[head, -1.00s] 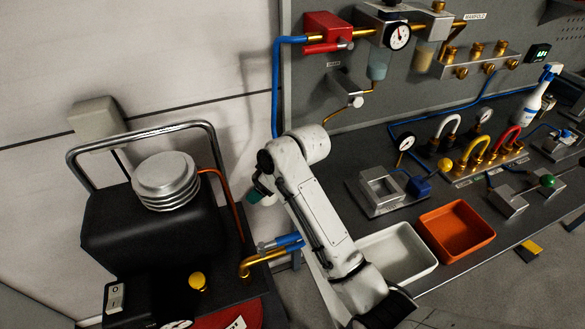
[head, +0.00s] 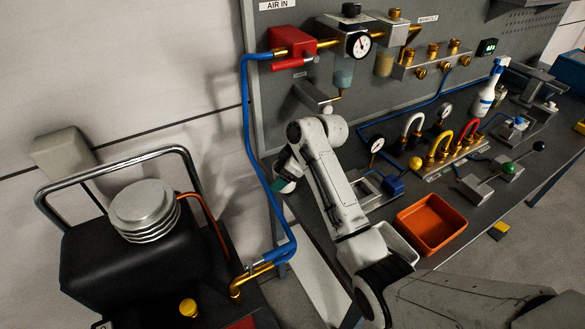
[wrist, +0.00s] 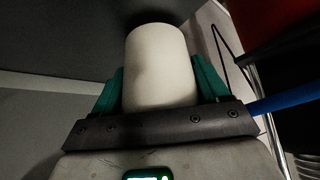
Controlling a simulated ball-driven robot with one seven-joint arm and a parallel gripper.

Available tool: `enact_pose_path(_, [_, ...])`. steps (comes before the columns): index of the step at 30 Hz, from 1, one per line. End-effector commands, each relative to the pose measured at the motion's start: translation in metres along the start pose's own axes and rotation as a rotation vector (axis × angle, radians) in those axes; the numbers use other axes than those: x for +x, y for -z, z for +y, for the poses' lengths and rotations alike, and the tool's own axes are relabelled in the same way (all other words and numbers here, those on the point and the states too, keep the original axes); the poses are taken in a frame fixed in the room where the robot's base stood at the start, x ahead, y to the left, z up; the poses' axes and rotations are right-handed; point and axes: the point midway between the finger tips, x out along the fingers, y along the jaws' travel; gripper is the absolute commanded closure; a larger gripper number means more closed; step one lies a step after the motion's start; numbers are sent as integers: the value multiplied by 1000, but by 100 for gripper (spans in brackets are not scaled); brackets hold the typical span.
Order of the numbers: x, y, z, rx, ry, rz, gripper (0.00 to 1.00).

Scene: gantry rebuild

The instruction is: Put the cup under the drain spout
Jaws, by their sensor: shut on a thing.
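A plain white cup (wrist: 160,68) stands between the teal fingers of my gripper (wrist: 158,88) in the wrist view. My gripper is shut on it. The drain spout is a thin brass tube (head: 335,97) below the filter bowl (head: 343,76). It is up and to the right of my gripper, and the cup is apart from it.
A grey bracket (head: 308,96) juts from the panel near the spout. The blue hose (head: 247,125) hangs close left of my gripper. A black compressor (head: 135,265) stands at lower left.

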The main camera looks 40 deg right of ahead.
Motion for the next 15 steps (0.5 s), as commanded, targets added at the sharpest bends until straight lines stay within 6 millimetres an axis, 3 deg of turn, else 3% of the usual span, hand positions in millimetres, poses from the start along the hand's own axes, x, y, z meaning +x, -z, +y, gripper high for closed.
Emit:
enact_pose_path(7, [-14,-17,35,4,-3,0,55])
enact_pose_path(15, [-7,-21,34,1,-2,1,55])
